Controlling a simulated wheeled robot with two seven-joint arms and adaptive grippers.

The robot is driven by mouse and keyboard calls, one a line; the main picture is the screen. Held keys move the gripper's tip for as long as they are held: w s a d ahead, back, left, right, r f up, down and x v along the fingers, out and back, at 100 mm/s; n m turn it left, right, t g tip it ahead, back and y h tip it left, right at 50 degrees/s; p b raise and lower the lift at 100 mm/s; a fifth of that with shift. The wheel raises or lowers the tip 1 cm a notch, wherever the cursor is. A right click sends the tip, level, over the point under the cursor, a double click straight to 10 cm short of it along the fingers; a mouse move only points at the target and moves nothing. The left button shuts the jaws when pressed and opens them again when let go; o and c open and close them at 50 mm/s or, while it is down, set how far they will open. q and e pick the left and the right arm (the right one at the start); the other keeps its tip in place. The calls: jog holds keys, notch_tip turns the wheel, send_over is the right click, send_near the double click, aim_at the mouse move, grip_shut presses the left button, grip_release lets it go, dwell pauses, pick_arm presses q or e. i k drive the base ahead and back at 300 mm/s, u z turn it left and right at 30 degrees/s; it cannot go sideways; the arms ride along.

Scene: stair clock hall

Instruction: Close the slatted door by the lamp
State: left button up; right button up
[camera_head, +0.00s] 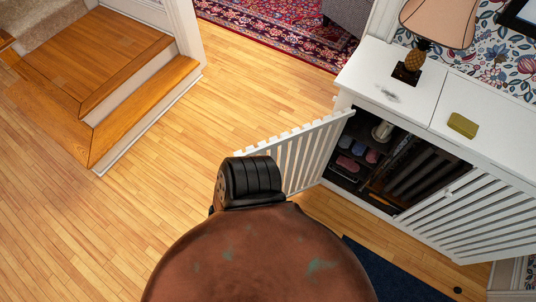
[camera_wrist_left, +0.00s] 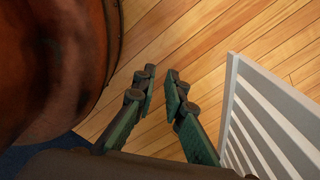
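The white slatted door (camera_head: 312,152) by the lamp stands open, swung out from the low white cabinet (camera_head: 372,88) over the wooden floor. The lamp (camera_head: 438,22) with a pineapple base stands on the cabinet top above this door's hinge side. In the left wrist view the door's slats (camera_wrist_left: 262,125) show at the right. My left gripper (camera_wrist_left: 160,77) is open and empty, with a gap between its fingertips. It is beside the door and appears apart from it. I cannot make out this gripper in the head view. My right gripper is not in view.
Shoes (camera_head: 358,150) sit inside the open cabinet. A second slatted door (camera_head: 475,215) covers the cabinet's right part. A yellow-green box (camera_head: 462,125) lies on top. Wooden steps (camera_head: 130,100) stand at left, a red rug (camera_head: 285,28) behind. A dark blue mat (camera_head: 395,275) lies in front. The left floor is clear.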

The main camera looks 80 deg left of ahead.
aim_at(324, 136)
jog(key=z, duration=0.85)
jog(key=k, duration=0.25)
jog(key=u, duration=3.1)
